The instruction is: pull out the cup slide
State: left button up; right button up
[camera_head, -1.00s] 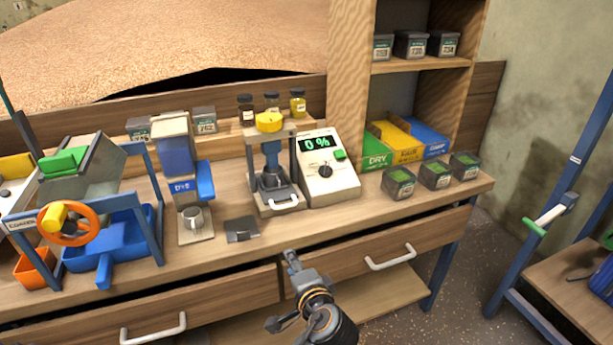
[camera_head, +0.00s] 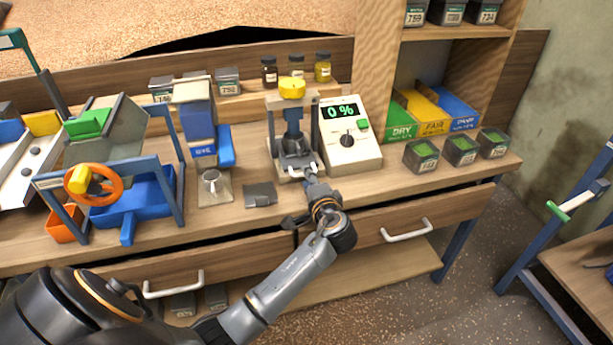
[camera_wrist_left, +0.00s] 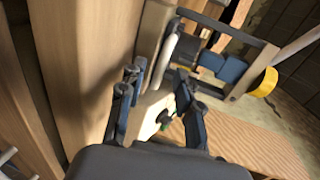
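The press-like tester (camera_head: 291,130) with a yellow top knob (camera_head: 291,89) stands on the bench. The cup slide's pale handle (camera_head: 286,176) is at its low front, and the slide appears pushed in. My left gripper (camera_head: 309,180) is right at this handle and partly covers it. In the left wrist view the two fingers (camera_wrist_left: 158,88) are apart, with the pale handle (camera_wrist_left: 169,52) just beyond and between their tips; contact cannot be told. The yellow knob (camera_wrist_left: 264,82) also shows there. My right gripper is not in view.
The meter (camera_head: 350,150) reading 0 % stands close right of the tester. A dark flat plate (camera_head: 260,194) lies to the left, beside a metal cup (camera_head: 212,183) under the blue device. Drawer handles (camera_head: 407,230) stick out below the bench edge.

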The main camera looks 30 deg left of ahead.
pick_arm(q)
jog(key=shift+x, duration=0.85)
grip_shut()
